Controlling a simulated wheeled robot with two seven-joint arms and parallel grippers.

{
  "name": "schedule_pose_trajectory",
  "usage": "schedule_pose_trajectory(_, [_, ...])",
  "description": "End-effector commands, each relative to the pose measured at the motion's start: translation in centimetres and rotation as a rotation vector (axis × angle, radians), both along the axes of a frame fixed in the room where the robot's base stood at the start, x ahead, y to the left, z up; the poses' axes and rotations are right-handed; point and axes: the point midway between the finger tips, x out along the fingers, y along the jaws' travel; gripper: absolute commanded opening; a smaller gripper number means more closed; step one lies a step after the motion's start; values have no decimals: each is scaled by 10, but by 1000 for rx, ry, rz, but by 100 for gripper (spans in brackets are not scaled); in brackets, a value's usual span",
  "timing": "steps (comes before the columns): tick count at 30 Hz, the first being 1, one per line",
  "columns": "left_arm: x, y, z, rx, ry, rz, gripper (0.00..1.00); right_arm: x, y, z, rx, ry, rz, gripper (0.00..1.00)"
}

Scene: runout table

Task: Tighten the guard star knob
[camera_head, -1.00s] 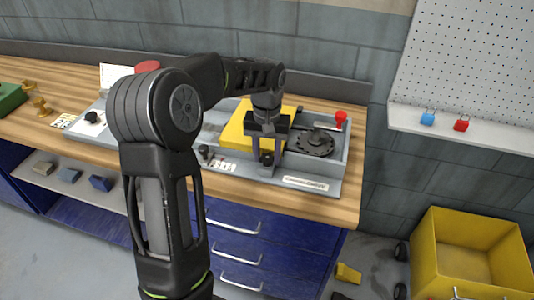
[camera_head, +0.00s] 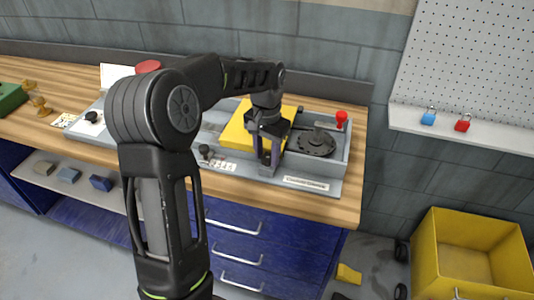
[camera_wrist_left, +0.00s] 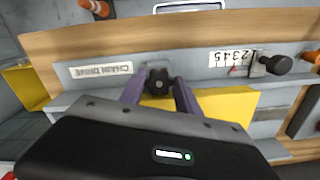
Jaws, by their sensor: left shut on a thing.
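The black star knob (camera_wrist_left: 158,82) sits at the edge of the yellow guard (camera_wrist_left: 228,106). In the wrist view it lies between the two fingers of my left gripper (camera_wrist_left: 158,90), which is shut on it. In the head view my left gripper (camera_head: 268,158) points down at the front of the yellow guard (camera_head: 234,133), and its fingers mostly hide the knob. My right gripper is not in view.
A dark round wheel (camera_head: 316,144) and a red-topped handle (camera_head: 341,118) are right of my gripper in the grey tray. A "CHAIN DRIVE" label (camera_wrist_left: 100,71) and a black knob by a number scale (camera_wrist_left: 278,65) flank the star knob.

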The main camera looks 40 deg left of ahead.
Motion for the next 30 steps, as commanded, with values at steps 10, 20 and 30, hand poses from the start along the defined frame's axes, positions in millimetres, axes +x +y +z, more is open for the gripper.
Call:
schedule_pose_trajectory(10, [0,0,0,1,0,0,60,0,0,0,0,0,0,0])
schedule_pose_trajectory(20, [1,0,3,1,-2,2,60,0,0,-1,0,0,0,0])
schedule_pose_trajectory(30, [1,0,50,1,-5,1,60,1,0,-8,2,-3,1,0])
